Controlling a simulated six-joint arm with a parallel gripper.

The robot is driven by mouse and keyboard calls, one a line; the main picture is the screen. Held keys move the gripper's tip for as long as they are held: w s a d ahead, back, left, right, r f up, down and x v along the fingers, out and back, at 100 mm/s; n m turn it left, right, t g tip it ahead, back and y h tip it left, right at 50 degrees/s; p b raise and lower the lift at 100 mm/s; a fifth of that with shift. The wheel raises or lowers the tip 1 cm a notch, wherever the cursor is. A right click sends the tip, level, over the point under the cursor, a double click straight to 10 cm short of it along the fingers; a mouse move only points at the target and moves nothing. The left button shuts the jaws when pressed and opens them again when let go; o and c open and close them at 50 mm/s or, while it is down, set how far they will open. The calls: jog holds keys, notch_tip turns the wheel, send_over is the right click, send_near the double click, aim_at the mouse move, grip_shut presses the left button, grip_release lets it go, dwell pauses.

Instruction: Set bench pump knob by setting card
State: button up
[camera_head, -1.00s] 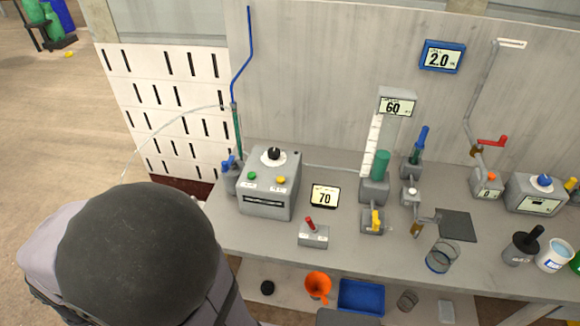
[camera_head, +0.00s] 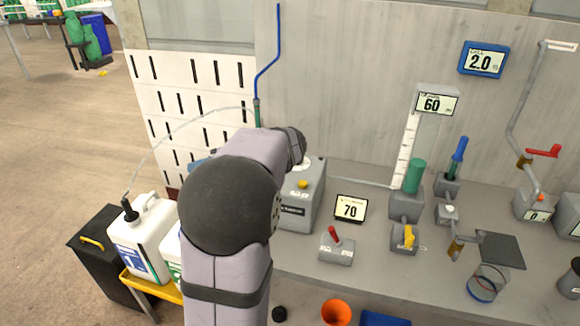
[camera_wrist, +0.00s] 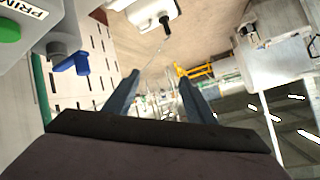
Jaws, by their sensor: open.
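The grey bench pump (camera_head: 306,200) stands at the left end of the bench, partly behind my arm. A yellow button (camera_head: 303,184) shows on its top; its black knob is hidden in the head view. The setting card (camera_head: 350,208) reads 70 and stands just right of the pump. My wrist is above the pump, and my fingers are hidden in the head view. In the wrist view my gripper (camera_wrist: 157,85) is open, with nothing between the fingers. There, the pump's green button (camera_wrist: 9,27) and a "PRIM" label are at the upper left; the knob is not visible.
A blue-handled valve (camera_wrist: 72,63) is beside the pump. A red-lever switch (camera_head: 336,246) stands in front of the card. A green cylinder with a 60 display (camera_head: 436,104) is farther right. White jugs (camera_head: 147,240) stand on a yellow-edged stand at left.

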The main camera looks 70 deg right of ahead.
jog(key=s+d+h, duration=0.1)
jog(key=s+d, duration=0.1)
jog(key=s, duration=0.1)
jog(key=s+d+h+b, duration=0.1)
jog(key=s+d, duration=0.2)
jog(key=s+d+f+h, duration=0.1)
jog(key=s+d, duration=0.2)
jog(key=shift+s+d+f+m+h+b, duration=0.1)
jog(key=shift+m+h+b, duration=0.25)
jog(key=shift+m+h, duration=0.05)
jog(key=s+d+f+h, duration=0.1)
jog(key=s+d, duration=0.1)
jog(key=s, duration=0.2)
jog(key=s+d+f+g+h+b, duration=0.1)
jog(key=s+d, duration=0.1)
jog(key=s, duration=0.2)
jog(key=s+d+g+h, duration=0.1)
jog(key=s+d, duration=0.1)
jog(key=s, duration=0.2)
jog(key=shift+s+d+f+b, duration=0.1)
jog(key=shift+d+f+b, duration=0.1)
jog(key=shift+f+b, duration=0.15)
jog(key=shift+p+x, duration=0.5)
jog(key=shift+x, duration=0.3)
jog(key=shift+p+x, duration=1.15)
jog(key=shift+x, duration=1.8)
jog(key=c, duration=1)
